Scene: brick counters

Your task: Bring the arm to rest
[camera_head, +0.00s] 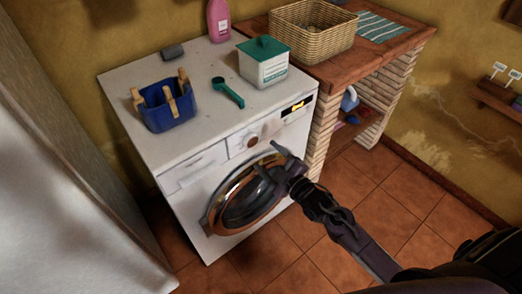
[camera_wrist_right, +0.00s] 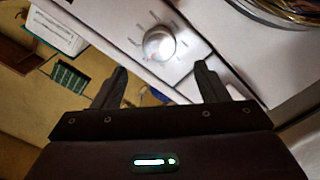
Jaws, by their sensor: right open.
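My right arm comes in from the lower right in the head view. My right gripper (camera_head: 270,158) is in front of the white washing machine (camera_head: 210,184), at the upper right of its round door (camera_head: 228,203). In the right wrist view the gripper (camera_wrist_right: 161,68) is open, with nothing between its two dark fingers. The machine's silver dial (camera_wrist_right: 159,43) appears beyond the gap between them. The gripper hides part of the door in the head view; I cannot tell whether it touches it. My left gripper is not in view.
On the machine stand a blue basket with pegs (camera_head: 170,110), a green scoop (camera_head: 228,93), a green-lidded box (camera_head: 263,72) and a pink bottle (camera_head: 219,20). A brick counter (camera_head: 385,45) with a wicker basket (camera_head: 312,38) adjoins it. Tiled floor (camera_head: 400,205) is clear at right.

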